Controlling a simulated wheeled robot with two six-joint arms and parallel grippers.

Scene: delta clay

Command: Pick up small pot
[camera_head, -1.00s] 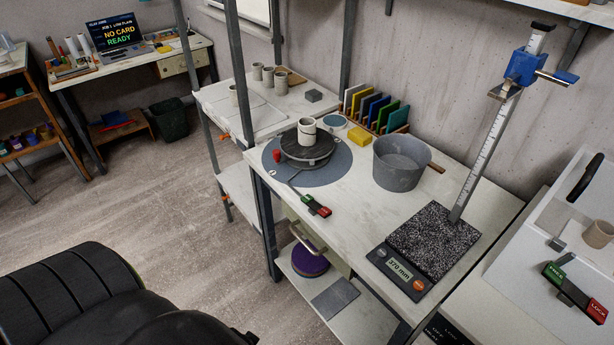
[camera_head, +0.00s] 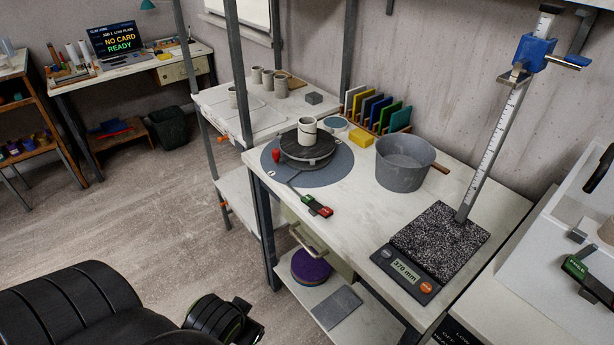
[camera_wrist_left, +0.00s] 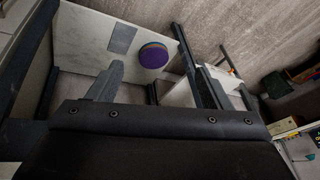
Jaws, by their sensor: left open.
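A small pale pot (camera_head: 307,131) with a dark line around it stands upright on the black turntable (camera_head: 305,158) on the white bench. Several similar small pots, such as the one nearest the bench's left edge (camera_head: 233,97), stand on the shelf table behind. My left arm's black links (camera_head: 225,318) show at the lower left of the head view, well below and left of the turntable. My left gripper (camera_wrist_left: 146,82) shows partly in the left wrist view, open and empty over the lower shelf area. The small pot is not in that view. My right gripper is not in view.
A grey bucket (camera_head: 403,162), yellow sponge (camera_head: 362,139) and rack of coloured cards (camera_head: 378,110) are right of the turntable. A red-and-green lever (camera_head: 317,206) lies in front of it. A grey post (camera_head: 262,215) stands at the bench's left corner. A scale with a height gauge (camera_head: 440,240) is at right.

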